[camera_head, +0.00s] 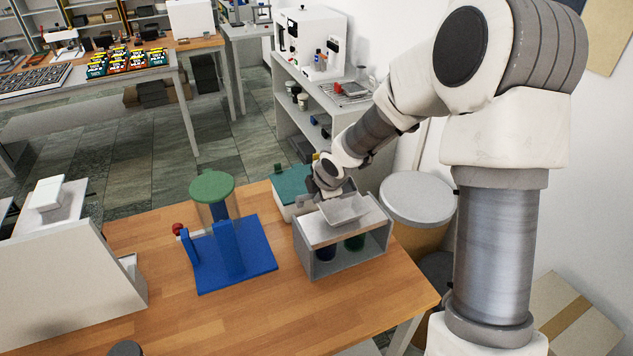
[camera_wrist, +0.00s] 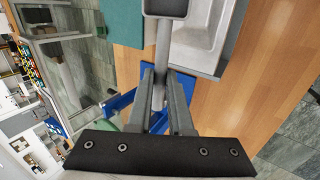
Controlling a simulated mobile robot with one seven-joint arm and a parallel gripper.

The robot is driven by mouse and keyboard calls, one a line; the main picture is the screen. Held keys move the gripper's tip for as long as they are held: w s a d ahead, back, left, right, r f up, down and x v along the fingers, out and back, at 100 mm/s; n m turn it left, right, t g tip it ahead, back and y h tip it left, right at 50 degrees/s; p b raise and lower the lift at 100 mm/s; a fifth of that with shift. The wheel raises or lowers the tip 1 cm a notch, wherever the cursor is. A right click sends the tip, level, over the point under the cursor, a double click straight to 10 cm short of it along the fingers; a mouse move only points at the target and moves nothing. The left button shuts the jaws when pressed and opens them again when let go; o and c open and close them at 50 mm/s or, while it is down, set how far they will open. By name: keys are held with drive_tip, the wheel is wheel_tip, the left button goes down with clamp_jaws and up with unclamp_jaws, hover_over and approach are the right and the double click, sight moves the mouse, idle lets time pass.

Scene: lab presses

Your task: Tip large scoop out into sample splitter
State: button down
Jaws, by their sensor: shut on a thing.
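The large scoop (camera_head: 345,209) is light grey metal. My gripper (camera_head: 328,188) is shut on its handle, which runs between the fingers (camera_wrist: 165,103) in the wrist view. The scoop's head (camera_wrist: 166,8) is cut off by the top edge there. The sample splitter (camera_head: 309,262) is a grey open-fronted box with a pale top, standing on the wooden table. A blue and a green container show inside it. The scoop head is over the splitter's top; whether they touch, and what the scoop holds, I cannot tell. The splitter's pale top also shows in the wrist view (camera_wrist: 205,40).
A blue stand (camera_head: 235,260) with a green round top (camera_head: 212,186) is left of the splitter. A teal-topped box (camera_head: 289,189) stands just behind it. A round grey-lidded drum (camera_head: 418,193) is at the right. Bare wooden table (camera_head: 300,315) lies in front.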

drive_tip(key=g+h, duration=0.1)
drive_tip(key=g, duration=0.2)
drive_tip(key=shift+w+r, duration=0.1)
drive_tip(key=shift+r, duration=0.05)
drive_tip(key=shift+g, duration=0.5)
idle(0.3)
